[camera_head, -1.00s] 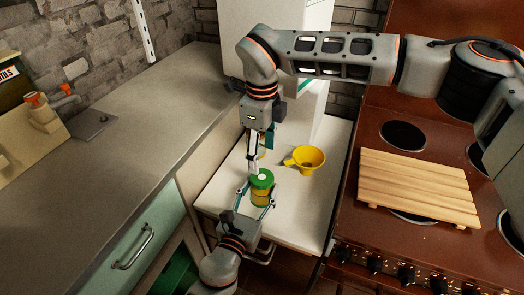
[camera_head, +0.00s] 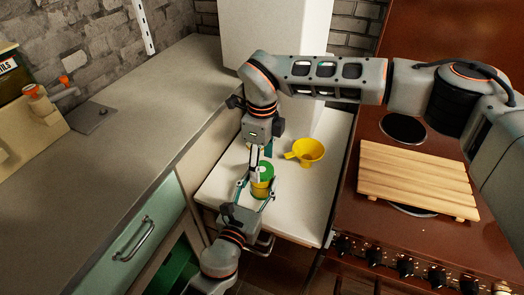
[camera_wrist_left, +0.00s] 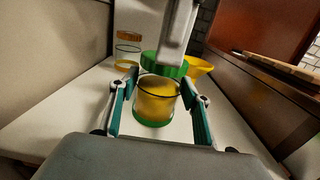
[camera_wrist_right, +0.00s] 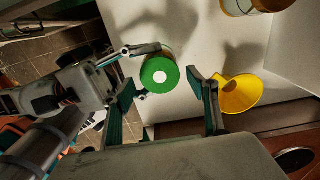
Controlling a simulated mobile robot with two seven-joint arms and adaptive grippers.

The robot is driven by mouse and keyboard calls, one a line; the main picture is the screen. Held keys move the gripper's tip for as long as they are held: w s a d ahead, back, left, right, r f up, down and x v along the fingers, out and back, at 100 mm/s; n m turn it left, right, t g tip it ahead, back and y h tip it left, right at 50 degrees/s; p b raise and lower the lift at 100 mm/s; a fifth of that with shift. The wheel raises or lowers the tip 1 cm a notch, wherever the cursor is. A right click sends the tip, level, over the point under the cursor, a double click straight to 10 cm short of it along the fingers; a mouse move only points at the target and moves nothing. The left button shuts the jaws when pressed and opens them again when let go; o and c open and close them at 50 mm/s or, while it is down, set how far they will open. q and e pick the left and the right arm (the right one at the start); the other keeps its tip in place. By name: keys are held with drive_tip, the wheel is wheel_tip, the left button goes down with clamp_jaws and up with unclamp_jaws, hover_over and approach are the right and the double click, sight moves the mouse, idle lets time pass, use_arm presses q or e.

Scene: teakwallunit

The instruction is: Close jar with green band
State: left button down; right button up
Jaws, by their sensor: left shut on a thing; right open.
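The jar with the green band (camera_wrist_left: 157,100) has yellow contents, and the band runs round its base. It also shows in the head view (camera_head: 261,190), upright on the white counter. My left gripper (camera_wrist_left: 157,112) is shut on it, a finger on each side. A green lid (camera_wrist_right: 160,75) with a white centre is over the jar's mouth. In the left wrist view the lid (camera_wrist_left: 165,66) is above and slightly behind the jar's rim; I cannot tell whether it is seated. My right gripper (camera_wrist_right: 165,98) is open above the lid, which shows between and beyond its fingers.
A yellow funnel (camera_head: 308,152) stands right of the jar on the white counter (camera_head: 300,205). Another jar (camera_wrist_left: 128,50) is behind, at the left. A tall white block (camera_head: 270,40) bounds the back. The brown stove with a wooden board (camera_head: 418,180) is to the right.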

drive_tip(key=shift+f, duration=0.8)
drive_tip(key=shift+c, duration=0.3)
drive_tip(key=c, duration=1.1)
drive_tip(key=o, duration=1.3)
drive_tip(key=shift+r, duration=0.1)
wheel_tip(320, 180, up, 12)
